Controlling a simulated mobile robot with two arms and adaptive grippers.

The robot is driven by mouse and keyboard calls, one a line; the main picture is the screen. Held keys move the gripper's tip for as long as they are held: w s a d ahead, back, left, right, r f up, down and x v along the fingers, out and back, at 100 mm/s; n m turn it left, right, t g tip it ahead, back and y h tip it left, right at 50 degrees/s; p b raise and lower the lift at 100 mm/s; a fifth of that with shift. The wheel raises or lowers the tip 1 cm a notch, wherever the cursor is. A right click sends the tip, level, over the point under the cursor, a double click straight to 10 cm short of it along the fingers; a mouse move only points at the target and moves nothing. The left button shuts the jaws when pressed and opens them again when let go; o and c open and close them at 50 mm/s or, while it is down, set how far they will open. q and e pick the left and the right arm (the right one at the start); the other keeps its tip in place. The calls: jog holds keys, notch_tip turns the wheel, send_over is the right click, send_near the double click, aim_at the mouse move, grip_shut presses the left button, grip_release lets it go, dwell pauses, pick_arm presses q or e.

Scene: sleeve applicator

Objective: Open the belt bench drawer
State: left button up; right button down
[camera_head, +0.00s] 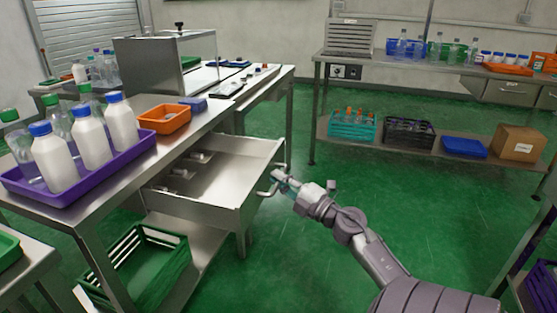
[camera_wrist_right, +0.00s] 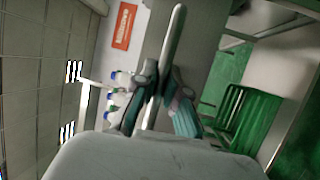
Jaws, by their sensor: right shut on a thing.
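The belt bench drawer (camera_head: 212,178) is pulled well out from under the steel bench top, and several small items lie inside it. Its bar handle (camera_wrist_right: 174,40) is on the front panel. My right gripper (camera_head: 277,180) is at the drawer front, shut on the handle. In the right wrist view, the fingers of my right gripper (camera_wrist_right: 159,88) close around the bar. My left gripper is not in view.
A purple tray (camera_head: 92,184) with white bottles and an orange bin (camera_head: 165,119) stand on the bench. A green crate (camera_head: 145,262) sits on the lower shelf below the drawer. Green floor to the right of the drawer is clear.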

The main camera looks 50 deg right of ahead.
jog(key=c, duration=1.2)
grip_release()
jog(key=s+f, duration=0.2)
jog(key=s, duration=1)
jog(key=shift+w+f, duration=0.1)
